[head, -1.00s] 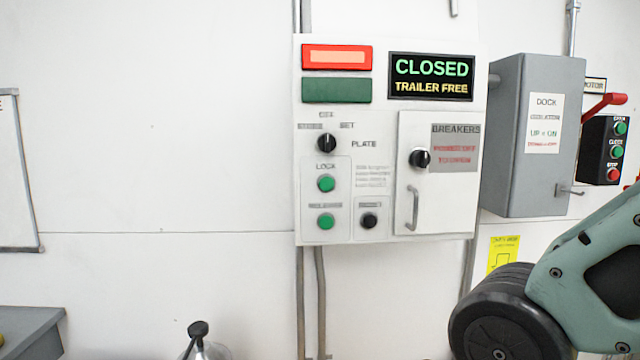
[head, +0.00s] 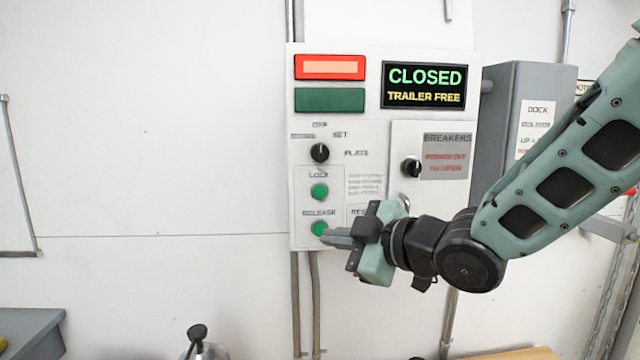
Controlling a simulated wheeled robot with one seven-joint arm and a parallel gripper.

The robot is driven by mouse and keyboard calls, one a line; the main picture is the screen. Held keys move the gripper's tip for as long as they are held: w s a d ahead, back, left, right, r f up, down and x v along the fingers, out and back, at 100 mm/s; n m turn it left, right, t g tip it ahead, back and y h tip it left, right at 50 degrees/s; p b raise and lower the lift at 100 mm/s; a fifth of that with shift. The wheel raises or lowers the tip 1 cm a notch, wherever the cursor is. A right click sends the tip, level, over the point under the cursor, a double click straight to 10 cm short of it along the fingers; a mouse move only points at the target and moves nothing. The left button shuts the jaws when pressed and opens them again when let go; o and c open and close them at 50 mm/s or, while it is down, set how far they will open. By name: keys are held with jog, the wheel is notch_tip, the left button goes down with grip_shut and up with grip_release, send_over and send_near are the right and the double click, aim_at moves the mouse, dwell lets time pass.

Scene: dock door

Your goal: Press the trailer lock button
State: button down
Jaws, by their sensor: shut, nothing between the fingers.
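The white control panel (head: 345,120) hangs on the wall in the head view. Its green button under the label LOCK (head: 319,191) is in plain sight. A second green button (head: 319,228), labelled RELEASE, sits just below it. The display (head: 424,86) reads CLOSED, TRAILER FREE. My gripper (head: 328,236) is shut and empty, its fingertips pointing left at the lower right of the RELEASE button, below the LOCK button. I cannot tell whether the fingertips touch the panel. The gripper hides the small black button at the panel's lower right.
A black selector knob (head: 320,153) sits above the LOCK button. The breaker door (head: 436,150) with its knob and handle is just above my wrist. A grey dock isolator box (head: 497,120) is at right, partly behind my arm. The wall left of the panel is clear.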

aim_at(320, 192)
jog(key=r, duration=0.1)
jog(key=r+n+y, duration=0.2)
jog(key=shift+w+a+r+t, duration=0.15)
jog(key=shift+w+r+t, duration=0.15)
jog(key=shift+w, duration=0.1)
jog(key=shift+w+p, duration=1.3)
jog(key=shift+w, duration=3.1)
jog(key=shift+w, duration=0.1)
jog(key=shift+w, duration=0.35)
